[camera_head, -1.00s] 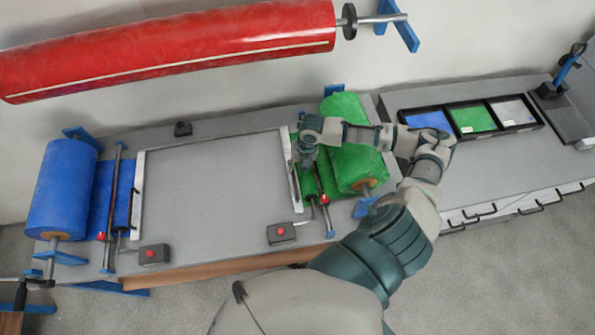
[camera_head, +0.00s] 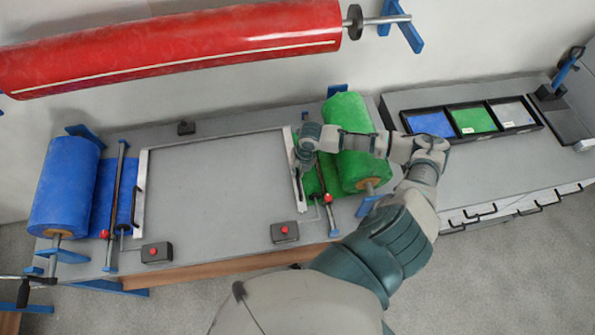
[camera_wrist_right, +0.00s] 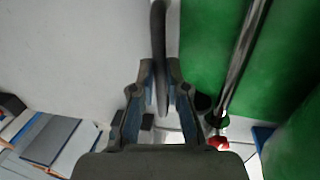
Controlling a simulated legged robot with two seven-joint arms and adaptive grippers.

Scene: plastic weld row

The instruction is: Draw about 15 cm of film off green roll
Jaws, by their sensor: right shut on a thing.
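The green roll (camera_head: 350,130) lies on its stand at the right end of the grey bench. Green film (camera_head: 318,178) runs from it leftward under a metal rod with a red knob (camera_head: 328,198). A pale bar (camera_head: 298,205) with a dark handle stands at the right edge of the grey plate. My right gripper (camera_head: 301,160) is over this bar, beside the film. In the right wrist view its fingers (camera_wrist_right: 160,82) are shut on a dark handle (camera_wrist_right: 159,35), with green film (camera_wrist_right: 205,55) to the right. My forearm hides part of the roll. My left gripper is out of view.
A blue roll (camera_head: 65,190) with its film lies at the left end. The grey plate (camera_head: 215,190) between is clear. Red-button boxes (camera_head: 285,232) stand along the front edge. A large red roll (camera_head: 180,45) hangs behind. Trays of samples (camera_head: 470,120) lie at right.

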